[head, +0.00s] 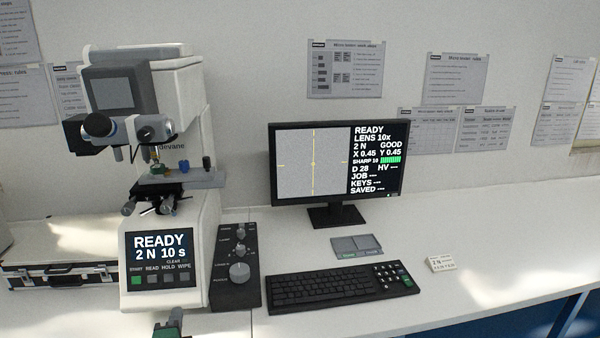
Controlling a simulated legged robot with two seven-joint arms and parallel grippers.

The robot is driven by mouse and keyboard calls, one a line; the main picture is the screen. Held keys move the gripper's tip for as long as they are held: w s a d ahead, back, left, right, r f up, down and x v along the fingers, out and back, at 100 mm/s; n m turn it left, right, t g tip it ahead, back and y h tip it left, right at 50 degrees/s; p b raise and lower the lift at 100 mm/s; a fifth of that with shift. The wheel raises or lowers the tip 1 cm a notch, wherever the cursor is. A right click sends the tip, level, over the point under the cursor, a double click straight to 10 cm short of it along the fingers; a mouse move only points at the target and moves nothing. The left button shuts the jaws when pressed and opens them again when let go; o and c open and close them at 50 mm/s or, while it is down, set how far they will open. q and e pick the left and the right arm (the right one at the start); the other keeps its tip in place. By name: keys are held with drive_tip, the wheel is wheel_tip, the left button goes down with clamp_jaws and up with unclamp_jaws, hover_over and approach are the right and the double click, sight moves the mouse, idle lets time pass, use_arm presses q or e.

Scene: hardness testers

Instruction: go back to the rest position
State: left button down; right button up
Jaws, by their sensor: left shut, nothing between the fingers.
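My left gripper (172,326) shows at the bottom edge, just below the front of the hardness tester (181,200). Only its tip end is in frame, and its fingers are shut and empty. It appears apart from the tester's front panel, though the gap is hard to judge. The tester's front screen (160,247) reads READY, 2 N 10 s. My right gripper is not in view.
A knob box (236,290) stands right of the tester. Beyond it are a keyboard (330,290), a monitor (338,165) reading READY, a grey tray (357,245) and a small card (441,263). A black case (62,274) lies left.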

use_arm(q)
drive_tip(key=s+d+f+n+g+h, duration=0.3)
drive_tip(key=s+d+f+n+g, duration=0.35)
drive_tip(key=s, duration=0.35)
drive_tip(key=s+d+f+n+g+h, duration=0.2)
drive_tip(key=s+d+f+n+g, duration=0.4)
drive_tip(key=s, duration=0.5)
wheel_tip(320, 180, up, 17)
drive_tip(key=n+p, duration=0.1)
drive_tip(key=p, duration=1.6)
drive_tip(key=shift+s+d+n, duration=0.25)
drive_tip(key=shift+s+n, duration=0.1)
drive_tip(key=shift+s, duration=0.05)
